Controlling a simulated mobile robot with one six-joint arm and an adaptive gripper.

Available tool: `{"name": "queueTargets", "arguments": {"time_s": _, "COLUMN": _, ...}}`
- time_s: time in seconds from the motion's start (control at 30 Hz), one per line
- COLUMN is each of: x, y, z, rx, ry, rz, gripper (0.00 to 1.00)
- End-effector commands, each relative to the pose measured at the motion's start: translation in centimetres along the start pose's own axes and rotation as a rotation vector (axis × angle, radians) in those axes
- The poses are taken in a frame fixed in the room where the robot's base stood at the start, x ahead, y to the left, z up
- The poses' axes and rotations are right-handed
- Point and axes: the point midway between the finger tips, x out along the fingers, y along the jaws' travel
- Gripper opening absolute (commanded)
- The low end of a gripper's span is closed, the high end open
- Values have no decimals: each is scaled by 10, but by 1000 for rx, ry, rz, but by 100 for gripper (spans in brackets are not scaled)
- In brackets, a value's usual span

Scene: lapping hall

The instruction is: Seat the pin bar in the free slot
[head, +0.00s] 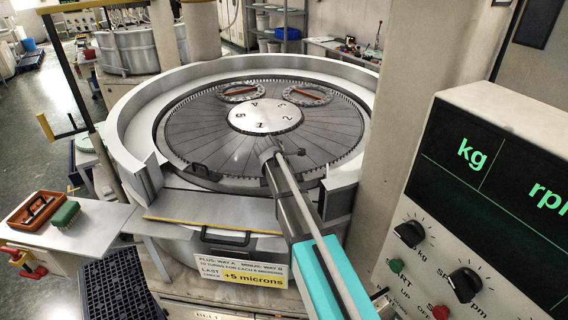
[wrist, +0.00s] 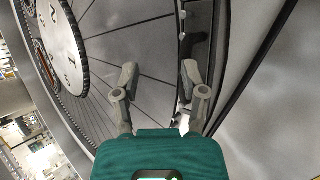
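My gripper (head: 268,148) is over the front part of the grey lapping plate (head: 205,135), just in front of the numbered centre disc (head: 264,117). In the wrist view my gripper (wrist: 160,75) has its two fingers spread, with only the grooved plate showing between them. A dark, elongated piece (wrist: 196,48) lies at the toothed rim beyond the right finger; I cannot tell whether it is the pin bar. I cannot make out the free slot for certain. Two round carriers (head: 322,98) with reddish-brown bars (head: 240,92) sit at the back of the plate.
A pale raised wall (head: 135,120) rings the plate. A side shelf at left holds a brown tray with a handle (head: 36,210) and a green brush (head: 65,214). A control panel (head: 490,200) and pillar stand at right. A "+5 microns" sign (head: 240,271) hangs in front.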

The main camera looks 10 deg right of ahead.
Motion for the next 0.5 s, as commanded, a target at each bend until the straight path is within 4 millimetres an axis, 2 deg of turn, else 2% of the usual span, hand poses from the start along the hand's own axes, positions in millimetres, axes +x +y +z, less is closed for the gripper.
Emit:
{"name": "queueTargets", "arguments": {"time_s": 0.1, "x": -11, "y": 9, "z": 5, "rx": 0, "ry": 0, "rz": 0, "gripper": 55}}
{"name": "queueTargets", "arguments": {"time_s": 0.5, "x": -33, "y": 26, "z": 14, "rx": 0, "ry": 0, "rz": 0, "gripper": 55}}
